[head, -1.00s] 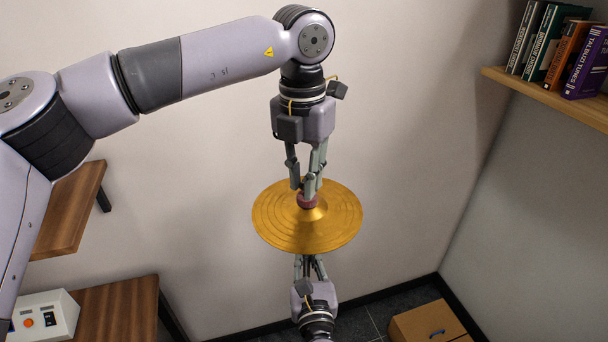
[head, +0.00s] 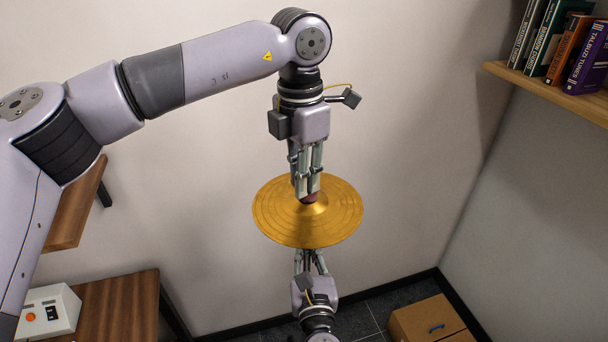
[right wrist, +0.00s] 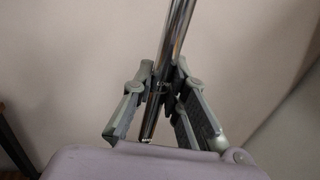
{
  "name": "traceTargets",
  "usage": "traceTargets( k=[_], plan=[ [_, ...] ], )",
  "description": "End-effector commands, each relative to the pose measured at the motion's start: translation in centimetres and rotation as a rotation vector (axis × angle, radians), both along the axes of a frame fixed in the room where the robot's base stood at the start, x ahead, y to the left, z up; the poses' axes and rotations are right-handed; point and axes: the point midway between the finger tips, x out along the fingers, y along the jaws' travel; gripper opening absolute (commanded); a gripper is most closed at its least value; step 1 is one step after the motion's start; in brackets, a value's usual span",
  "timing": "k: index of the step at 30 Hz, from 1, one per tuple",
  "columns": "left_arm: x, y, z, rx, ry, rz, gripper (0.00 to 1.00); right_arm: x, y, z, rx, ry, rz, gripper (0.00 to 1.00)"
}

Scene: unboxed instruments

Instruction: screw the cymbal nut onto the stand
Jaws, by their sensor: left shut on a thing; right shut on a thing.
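The gold cymbal (head: 275,212) lies roughly level in mid-view in the head view. A small dark red nut (head: 311,199) sits at its centre. My left gripper (head: 307,194) points down from above and is shut on the nut, its fingers hiding much of it. Below the cymbal, my right gripper (head: 310,262) points up. In the right wrist view its fingers (right wrist: 163,90) are shut on a shiny metal rod, the stand (right wrist: 178,40). The cymbal hides the upper part of the stand in the head view.
A wall shelf (head: 540,85) with several books is at the upper right. A wooden cabinet (head: 125,305) with a white control box (head: 55,312) is at the lower left. The space around the cymbal is clear.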

Motion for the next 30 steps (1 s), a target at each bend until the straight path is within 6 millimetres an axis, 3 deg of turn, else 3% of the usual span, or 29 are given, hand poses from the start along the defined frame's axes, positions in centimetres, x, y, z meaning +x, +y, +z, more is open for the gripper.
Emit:
traceTargets(
  k=[30],
  plan=[
    [2.2, -0.6, 0.0, 0.001, -0.003, -1.960, 0.03, 0.0, 0.0, 0.1, 0.001, -0.002, 0.000, 0.00]
  ],
)
